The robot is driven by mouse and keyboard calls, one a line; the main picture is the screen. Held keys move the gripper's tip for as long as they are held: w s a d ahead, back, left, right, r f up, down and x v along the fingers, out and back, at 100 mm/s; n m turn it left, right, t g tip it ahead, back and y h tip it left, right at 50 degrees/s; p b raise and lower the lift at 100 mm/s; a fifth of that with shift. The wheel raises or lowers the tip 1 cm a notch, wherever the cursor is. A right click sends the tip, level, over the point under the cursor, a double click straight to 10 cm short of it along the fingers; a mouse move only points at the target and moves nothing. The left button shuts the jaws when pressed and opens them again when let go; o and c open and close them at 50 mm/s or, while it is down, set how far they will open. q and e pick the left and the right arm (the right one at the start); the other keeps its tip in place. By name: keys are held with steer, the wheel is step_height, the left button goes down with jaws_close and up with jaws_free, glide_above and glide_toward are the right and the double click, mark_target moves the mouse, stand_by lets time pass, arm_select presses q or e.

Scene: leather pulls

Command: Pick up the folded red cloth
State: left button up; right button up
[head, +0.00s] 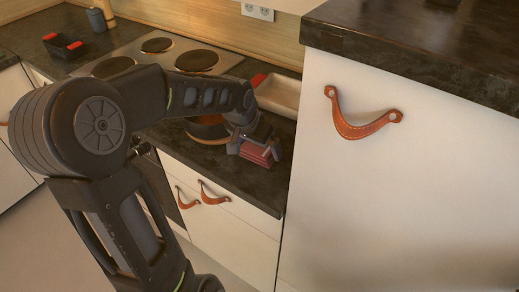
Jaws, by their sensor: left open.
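The folded red cloth (257,154) lies on the dark countertop, near its front edge and just left of the tall white cabinet. My left gripper (250,142) is directly over the cloth, with its fingers at the cloth's upper side. The gripper is open. It hides part of the cloth, and I cannot tell whether the fingers touch it. My right gripper is out of view.
A pot (207,130) stands just left of the cloth, partly behind my left arm. A pale tray (281,94) with red handles sits behind it. A stove (157,45) is further left. The tall white cabinet (410,190) closes off the right side.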

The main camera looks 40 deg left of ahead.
mark_target(258, 149)
arm_select(q)
steer(key=shift+w+f, duration=0.2)
steer(key=shift+f, duration=0.25)
steer(key=shift+c, duration=0.6)
steer(key=c, duration=1)
steer(key=shift+o, duration=0.2)
step_height(258, 149, up, 10)
steer(key=shift+b, duration=0.35)
